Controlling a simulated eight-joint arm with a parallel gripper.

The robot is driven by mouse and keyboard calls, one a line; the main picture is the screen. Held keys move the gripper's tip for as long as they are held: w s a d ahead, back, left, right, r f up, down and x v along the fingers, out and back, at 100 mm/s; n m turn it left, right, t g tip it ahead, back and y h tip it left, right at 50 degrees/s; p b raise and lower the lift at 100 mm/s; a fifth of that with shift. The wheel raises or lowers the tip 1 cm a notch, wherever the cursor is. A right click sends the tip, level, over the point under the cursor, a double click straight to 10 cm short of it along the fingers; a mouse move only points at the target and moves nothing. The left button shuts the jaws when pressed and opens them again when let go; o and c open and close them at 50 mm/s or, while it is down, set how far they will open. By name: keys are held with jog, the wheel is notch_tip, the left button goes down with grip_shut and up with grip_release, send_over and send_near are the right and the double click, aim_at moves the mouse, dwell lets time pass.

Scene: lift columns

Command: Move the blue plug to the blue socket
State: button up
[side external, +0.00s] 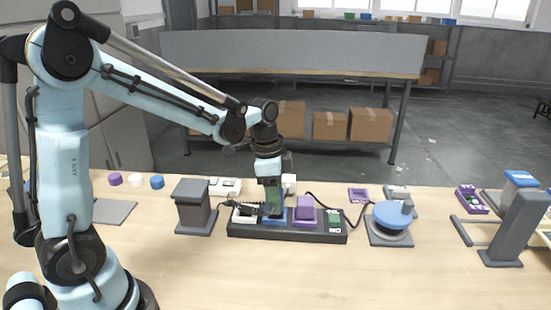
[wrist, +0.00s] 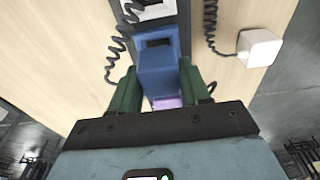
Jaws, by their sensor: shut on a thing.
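My gripper (side external: 273,212), with green fingers, is low over the dark strip (side external: 240,236) in the side view. In the wrist view its fingers (wrist: 157,88) are shut on the sides of the blue plug (wrist: 158,76). A blue face with a dark slot (wrist: 158,42) shows just beyond the plug, apparently the blue socket. Blue also shows at the fingertips in the side view, on the strip between the white socket (side external: 245,215) and the purple plug (side external: 305,211). The fingers hide the join, so I cannot tell whether the plug is seated.
A white plug (wrist: 259,47) lies right of the strip in the wrist view, near coiled dark cords. A green socket (side external: 334,220) is at the strip's right end. A grey post (side external: 193,205) stands left, and a blue round-topped device (side external: 392,215) right. The front table is clear.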

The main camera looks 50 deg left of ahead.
jog(key=shift+f, duration=0.9)
dwell(0.4)
jog(key=o, duration=1.3)
jog(key=shift+c, duration=0.2)
jog(key=shift+r, duration=0.1)
jog(key=shift+r, duration=3.45)
jog(key=s+d+r+n+t+y, duration=0.1)
jog(key=s+d+n+t, duration=0.1)
jog(key=s+n+t, duration=0.4)
jog(key=s+n, duration=0.3)
jog(key=shift+s+d, duration=0.25)
jog(key=shift+s, duration=0.05)
